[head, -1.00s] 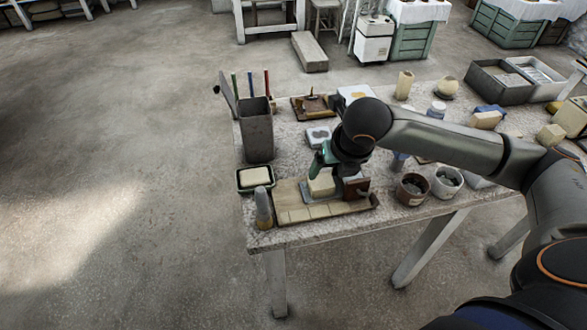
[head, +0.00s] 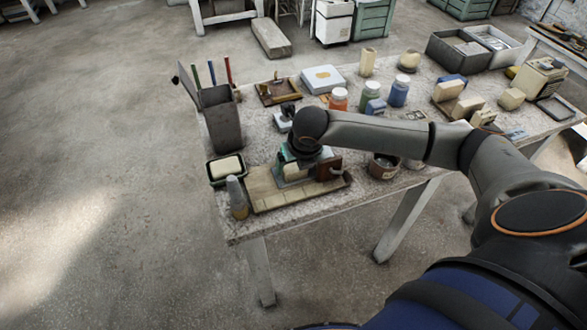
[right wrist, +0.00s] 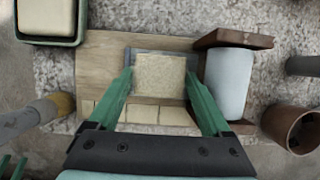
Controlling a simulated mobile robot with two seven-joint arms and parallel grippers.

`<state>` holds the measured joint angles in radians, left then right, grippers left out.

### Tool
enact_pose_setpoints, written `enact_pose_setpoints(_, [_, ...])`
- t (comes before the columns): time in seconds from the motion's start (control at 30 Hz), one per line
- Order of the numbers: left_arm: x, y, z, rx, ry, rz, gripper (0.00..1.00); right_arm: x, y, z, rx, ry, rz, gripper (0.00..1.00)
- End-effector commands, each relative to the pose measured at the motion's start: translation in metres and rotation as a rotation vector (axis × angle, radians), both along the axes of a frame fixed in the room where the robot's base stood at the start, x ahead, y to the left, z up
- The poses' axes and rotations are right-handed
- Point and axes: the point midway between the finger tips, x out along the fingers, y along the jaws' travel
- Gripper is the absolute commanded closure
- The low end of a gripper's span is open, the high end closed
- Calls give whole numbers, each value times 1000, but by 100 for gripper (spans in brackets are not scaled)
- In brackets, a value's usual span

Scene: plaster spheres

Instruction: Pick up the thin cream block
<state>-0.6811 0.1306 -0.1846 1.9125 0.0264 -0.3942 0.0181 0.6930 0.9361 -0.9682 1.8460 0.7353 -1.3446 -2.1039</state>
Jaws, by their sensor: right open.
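The thin cream block (right wrist: 160,75) lies flat on a grey plate on the wooden board (right wrist: 105,65) in the right wrist view. My right gripper (right wrist: 159,77) is open, with one green finger on each side of the block. Small gaps seem to show between fingers and block; contact cannot be told. In the head view my right gripper (head: 292,165) is low over the board (head: 262,188) and mostly hides the block.
A brown holder with a pale piece (right wrist: 227,80) stands just right of the block. A row of cream tiles (right wrist: 150,113) lies along the board's near edge. A green dish with a cream bar (head: 226,168), a grey-tipped bottle (head: 237,198) and a tall grey pot (head: 222,118) stand left.

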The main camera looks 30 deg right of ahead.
Motion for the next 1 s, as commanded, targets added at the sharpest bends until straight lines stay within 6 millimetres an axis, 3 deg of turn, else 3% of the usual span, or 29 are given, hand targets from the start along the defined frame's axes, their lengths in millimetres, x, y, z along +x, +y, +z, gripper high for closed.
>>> enact_pose_setpoints(0.3, [1,0,0,0,-1,0,39,2,0,-6,-1,-1,2,18])
enact_pose_setpoints(1.0, [2,0,1,0,-5,0,39,2,-1,-5,-1,-2,1,96])
